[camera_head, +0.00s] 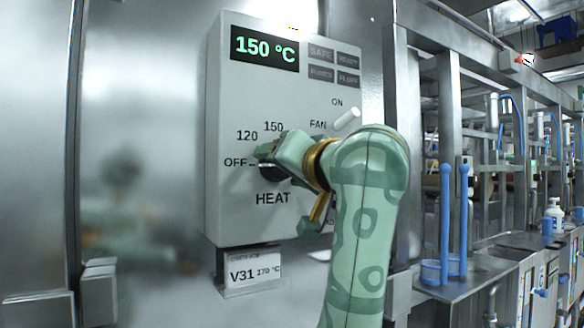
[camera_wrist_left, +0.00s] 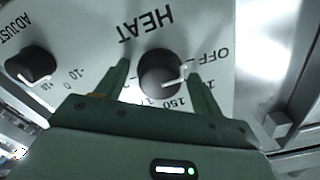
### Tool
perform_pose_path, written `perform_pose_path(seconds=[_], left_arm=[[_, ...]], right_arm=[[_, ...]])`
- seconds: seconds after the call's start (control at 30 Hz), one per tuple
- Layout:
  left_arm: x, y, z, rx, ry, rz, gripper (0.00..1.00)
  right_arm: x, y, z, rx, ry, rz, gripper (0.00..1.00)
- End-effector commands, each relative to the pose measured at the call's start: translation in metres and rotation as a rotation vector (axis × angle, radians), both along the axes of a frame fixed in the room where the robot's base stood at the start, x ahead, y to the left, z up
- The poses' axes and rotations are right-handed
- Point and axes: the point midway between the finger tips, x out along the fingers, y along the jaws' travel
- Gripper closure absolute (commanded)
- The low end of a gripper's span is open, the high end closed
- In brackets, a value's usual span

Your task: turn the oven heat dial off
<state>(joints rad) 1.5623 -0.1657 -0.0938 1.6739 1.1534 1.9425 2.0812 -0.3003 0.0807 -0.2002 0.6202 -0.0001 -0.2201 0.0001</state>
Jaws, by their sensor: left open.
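The black HEAT dial (camera_head: 270,172) is on the front of a grey control box (camera_head: 225,110) and is partly covered by my left gripper (camera_head: 272,158) in the head view. In the left wrist view the dial (camera_wrist_left: 160,74) sits between the two open fingers of my left gripper (camera_wrist_left: 158,82), one on each side. The dial's white mark points toward the right finger, on the side of the OFF label; that finger partly hides the scale, so I cannot tell its exact setting. The green display (camera_head: 265,48) reads 150 °C. My right gripper is not in view.
A white FAN lever (camera_head: 347,119) juts out above my left wrist. An ADJUST dial (camera_wrist_left: 31,65) shows beside the HEAT dial in the left wrist view. A V31 label (camera_head: 252,274) hangs below the box. Steel frames with blue-handled tools (camera_head: 445,220) stand at right.

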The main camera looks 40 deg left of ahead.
Motion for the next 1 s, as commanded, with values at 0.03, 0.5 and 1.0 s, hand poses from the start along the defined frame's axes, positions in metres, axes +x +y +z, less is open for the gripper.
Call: perform_pose_path(seconds=[0.03,0.5,1.0], left_arm=[[-0.001,-0.003,0.001,0.0,0.0,-0.001,0.32],[-0.043,-0.104,0.003,-0.001,-0.001,-0.005,0.32],[-0.061,-0.15,-0.001,-0.001,0.001,0.0,0.32]], right_arm=[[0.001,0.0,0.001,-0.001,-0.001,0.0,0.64],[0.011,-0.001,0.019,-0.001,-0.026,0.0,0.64],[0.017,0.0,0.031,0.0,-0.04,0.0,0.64]])
